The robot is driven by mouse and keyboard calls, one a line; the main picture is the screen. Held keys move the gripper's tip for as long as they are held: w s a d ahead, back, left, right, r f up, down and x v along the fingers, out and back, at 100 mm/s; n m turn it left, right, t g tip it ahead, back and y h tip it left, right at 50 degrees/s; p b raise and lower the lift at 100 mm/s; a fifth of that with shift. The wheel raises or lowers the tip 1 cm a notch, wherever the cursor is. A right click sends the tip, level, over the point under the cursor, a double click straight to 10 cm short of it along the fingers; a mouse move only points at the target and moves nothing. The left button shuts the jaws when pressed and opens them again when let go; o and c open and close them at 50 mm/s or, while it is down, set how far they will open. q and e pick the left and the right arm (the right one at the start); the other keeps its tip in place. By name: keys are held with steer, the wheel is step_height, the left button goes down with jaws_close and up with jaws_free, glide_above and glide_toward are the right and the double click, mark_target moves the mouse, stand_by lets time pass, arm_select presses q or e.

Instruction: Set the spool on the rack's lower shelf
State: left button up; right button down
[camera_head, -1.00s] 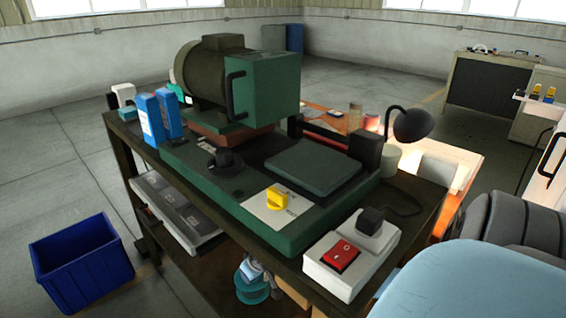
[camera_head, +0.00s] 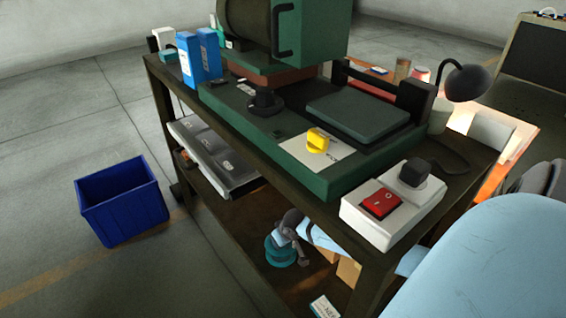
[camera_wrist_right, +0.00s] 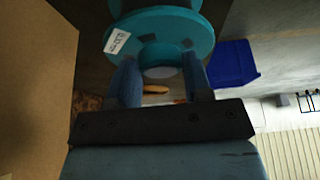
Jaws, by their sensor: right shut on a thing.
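The teal spool (camera_head: 280,254) is in the rack's lower bay, over the brown lower shelf (camera_head: 240,215). Whether it touches the shelf or hangs just above it I cannot tell. My right gripper (camera_head: 290,244) reaches in under the rack's top from the right and is shut on the spool. In the right wrist view the spool (camera_wrist_right: 172,22), with a white label on its flange, is at the top of the picture, and the gripper's two fingers (camera_wrist_right: 160,75) are at its near flange. My left gripper is out of view.
The rack's top carries a green machine (camera_head: 300,150) and a white switch box (camera_head: 380,225). A grey tray (camera_head: 215,160) sits under the top, left of the spool. Cardboard boxes (camera_head: 348,272) stand right of the spool. A blue bin (camera_head: 122,202) is on the floor.

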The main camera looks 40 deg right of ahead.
steer(key=shift+w+r, duration=0.1)
steer(key=shift+r, duration=0.05)
steer(key=c, duration=0.5)
jaws_free()
steer(key=shift+c, duration=0.2)
steer(key=p+v, duration=0.3)
steer(key=v, duration=0.9)
steer(key=shift+p, duration=0.35)
